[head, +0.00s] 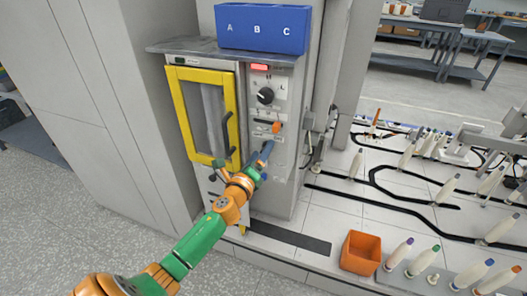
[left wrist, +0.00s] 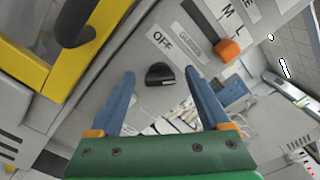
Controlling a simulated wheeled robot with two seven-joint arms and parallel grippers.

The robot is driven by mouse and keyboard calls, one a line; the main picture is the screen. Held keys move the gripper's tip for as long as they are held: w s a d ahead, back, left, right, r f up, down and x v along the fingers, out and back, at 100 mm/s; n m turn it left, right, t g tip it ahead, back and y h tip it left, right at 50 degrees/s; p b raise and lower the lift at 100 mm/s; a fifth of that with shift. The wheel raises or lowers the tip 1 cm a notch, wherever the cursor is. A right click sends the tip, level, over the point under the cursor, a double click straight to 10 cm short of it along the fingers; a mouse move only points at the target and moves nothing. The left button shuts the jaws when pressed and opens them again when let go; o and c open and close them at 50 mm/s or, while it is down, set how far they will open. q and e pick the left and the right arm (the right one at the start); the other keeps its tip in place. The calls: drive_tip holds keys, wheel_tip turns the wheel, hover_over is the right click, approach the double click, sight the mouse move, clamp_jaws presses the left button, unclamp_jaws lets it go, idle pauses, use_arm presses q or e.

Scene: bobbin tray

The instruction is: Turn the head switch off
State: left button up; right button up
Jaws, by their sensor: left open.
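The control panel (head: 268,90) is on the front of the grey cabinet, right of a yellow-framed door. In the left wrist view a small black switch (left wrist: 160,74) sits on the panel beside a label reading OFF (left wrist: 163,40). An orange switch (left wrist: 229,49) is up and right of it; it also shows in the head view (head: 277,128). My left gripper (head: 267,149) is open in front of the panel, below the orange switch. Its two blue fingers lie either side of the black switch in the wrist view; I cannot tell whether they touch it. My right gripper is out of view.
The yellow door frame (head: 187,117) with its dark handle (head: 227,131) stands left of the gripper. A larger black knob (head: 265,96) and red display are above. A blue ABC bin (head: 262,40) sits on top. An orange box (head: 361,252) and bobbins are at right.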

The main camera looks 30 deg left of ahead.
use_arm(q)
drive_tip(key=shift+w+f, duration=0.1)
drive_tip(key=shift+w, duration=0.35)
clamp_jaws()
